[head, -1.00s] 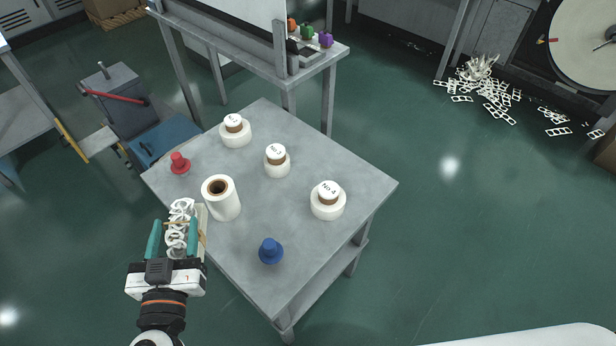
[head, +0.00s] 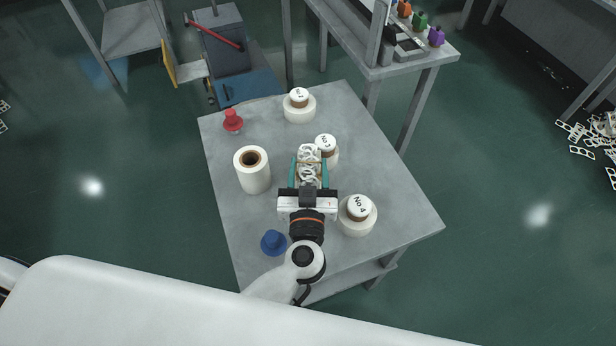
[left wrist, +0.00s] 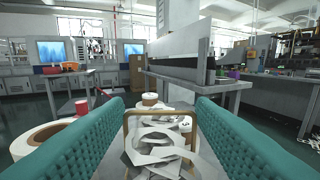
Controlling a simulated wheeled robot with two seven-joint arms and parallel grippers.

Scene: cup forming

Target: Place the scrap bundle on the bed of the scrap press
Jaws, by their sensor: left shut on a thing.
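The scrap bundle (head: 309,158), white looped offcuts with a brown band, is between the teal fingers of my left gripper (head: 309,170). That gripper is shut on it, above the grey table. In the left wrist view the bundle (left wrist: 155,150) lies between the two finger pads, with its brown band upright around it. A grey machine with a red lever (head: 218,35) and a blue base (head: 248,87) stands beyond the table at the back left. It may be the scrap press; I cannot tell its bed clearly. My right gripper is not in view.
The grey table (head: 215,190) holds a tall white roll (head: 252,175), several low labelled rolls such as No 4 (head: 357,218), a red knob-like piece (head: 232,121) and a blue one (head: 272,242). A bench (head: 430,58) stands behind. Loose scrap (head: 590,140) lies on the floor at right.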

